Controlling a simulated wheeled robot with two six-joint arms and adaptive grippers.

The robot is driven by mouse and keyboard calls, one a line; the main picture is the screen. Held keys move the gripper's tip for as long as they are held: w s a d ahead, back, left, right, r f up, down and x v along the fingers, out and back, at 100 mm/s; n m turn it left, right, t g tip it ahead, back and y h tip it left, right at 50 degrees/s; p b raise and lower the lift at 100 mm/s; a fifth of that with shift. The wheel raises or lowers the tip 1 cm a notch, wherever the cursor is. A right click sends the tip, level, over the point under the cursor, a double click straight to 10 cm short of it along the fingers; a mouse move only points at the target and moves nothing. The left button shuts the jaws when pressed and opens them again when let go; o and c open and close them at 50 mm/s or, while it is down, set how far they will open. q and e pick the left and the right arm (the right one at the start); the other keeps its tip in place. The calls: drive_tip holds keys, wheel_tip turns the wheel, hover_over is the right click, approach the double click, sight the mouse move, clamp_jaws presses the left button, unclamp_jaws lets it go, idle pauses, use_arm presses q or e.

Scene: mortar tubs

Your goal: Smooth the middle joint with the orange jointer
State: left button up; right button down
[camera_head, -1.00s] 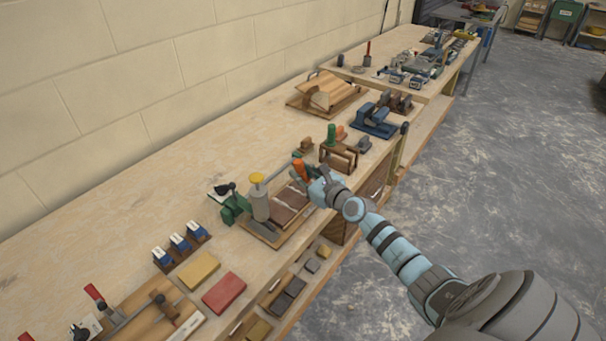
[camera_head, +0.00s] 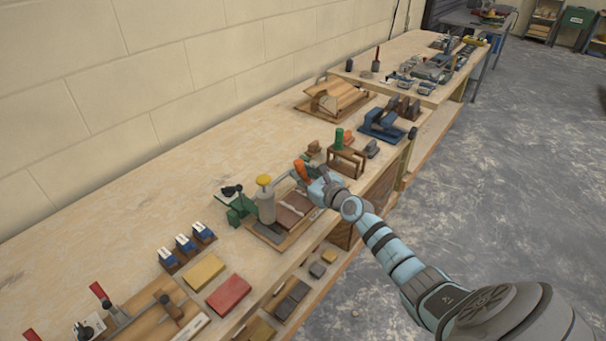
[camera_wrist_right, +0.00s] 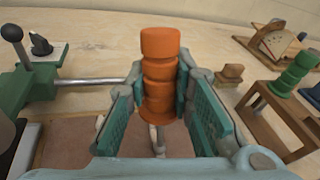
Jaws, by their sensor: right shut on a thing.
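My right gripper (camera_head: 308,176) is shut on the orange jointer (camera_head: 301,169), gripping it by its ribbed handle. In the right wrist view the orange handle (camera_wrist_right: 159,70) stands upright between the teal finger pads of the gripper (camera_wrist_right: 160,105). A thin pale part shows below the handle; its contact with the joint cannot be told. The jointer is over the far end of the board of brown bricks (camera_head: 293,208). A pinkish-brown brick face (camera_wrist_right: 75,145) shows at lower left in the wrist view. The middle joint is mostly hidden by the gripper. My left gripper is not in view.
A grey cylinder with a yellow knob (camera_head: 266,205) and a green clamp (camera_head: 236,204) stand at the board's near left. A wooden stand with a green handle (camera_head: 345,158) is close beyond the gripper. Bare bench top (camera_head: 130,215) lies toward the wall.

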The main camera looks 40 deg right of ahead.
drive_tip(key=shift+w+a, duration=0.2)
drive_tip(key=shift+w, duration=0.5)
drive_tip(key=shift+w+a, duration=0.2)
drive_tip(key=shift+w, duration=0.55)
drive_tip(key=shift+b, duration=0.3)
drive_tip(key=shift+w+a+b, duration=0.15)
drive_tip(key=shift+w+b, duration=0.15)
drive_tip(key=shift+w, duration=0.3)
drive_tip(key=shift+w+a, duration=0.1)
drive_tip(key=shift+w, duration=0.05)
drive_tip(key=shift+w+a+b, duration=0.15)
drive_tip(key=shift+w+b, duration=0.15)
drive_tip(key=shift+w, duration=0.25)
